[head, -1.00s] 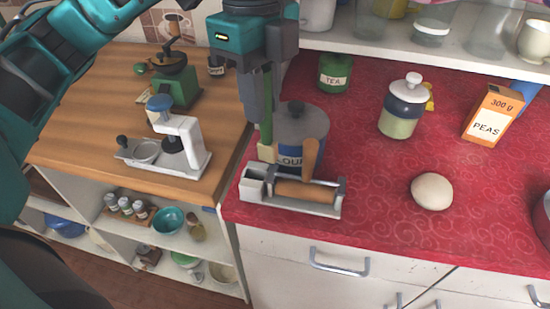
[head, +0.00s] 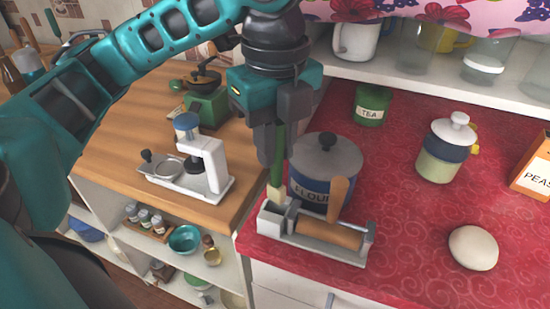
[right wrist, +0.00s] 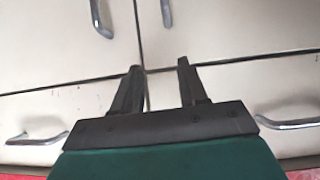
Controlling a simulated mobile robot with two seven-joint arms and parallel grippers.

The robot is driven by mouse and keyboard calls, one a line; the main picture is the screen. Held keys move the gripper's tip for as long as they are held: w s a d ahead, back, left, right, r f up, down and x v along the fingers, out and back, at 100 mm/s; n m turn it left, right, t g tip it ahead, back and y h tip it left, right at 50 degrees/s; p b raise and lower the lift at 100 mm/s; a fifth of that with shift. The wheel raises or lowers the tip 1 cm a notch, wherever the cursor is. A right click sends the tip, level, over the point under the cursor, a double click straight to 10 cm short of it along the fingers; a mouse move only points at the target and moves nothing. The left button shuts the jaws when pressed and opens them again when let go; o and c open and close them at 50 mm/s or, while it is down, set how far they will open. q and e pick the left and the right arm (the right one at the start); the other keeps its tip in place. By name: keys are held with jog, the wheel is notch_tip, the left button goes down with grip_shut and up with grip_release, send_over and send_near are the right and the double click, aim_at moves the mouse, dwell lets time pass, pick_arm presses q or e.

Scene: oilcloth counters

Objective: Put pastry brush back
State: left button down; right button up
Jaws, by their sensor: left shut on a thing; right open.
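My left gripper (head: 275,150) is shut on the pastry brush (head: 277,172), by its green handle. The brush points down, nearly upright, with its pale bristles lowest. The bristle end is at the small square compartment of the white and grey holder (head: 268,222); I cannot tell how far inside it is. A wooden rolling pin (head: 328,234) lies in the long part of the holder. My right gripper (right wrist: 158,68) shows only in the right wrist view, open and empty, in front of white cabinet fronts.
A blue flour canister (head: 318,178) stands close behind the holder, with a wooden handle (head: 338,197) upright before it.

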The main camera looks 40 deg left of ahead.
pick_arm(q)
notch_tip(320, 180, down, 2)
jog(key=shift+f, duration=0.1)
jog(key=c, duration=1)
grip_release()
notch_tip(320, 180, up, 10)
jog(key=p, duration=0.2)
jog(key=shift+p, duration=0.4)
jog(key=shift+r, duration=1.15)
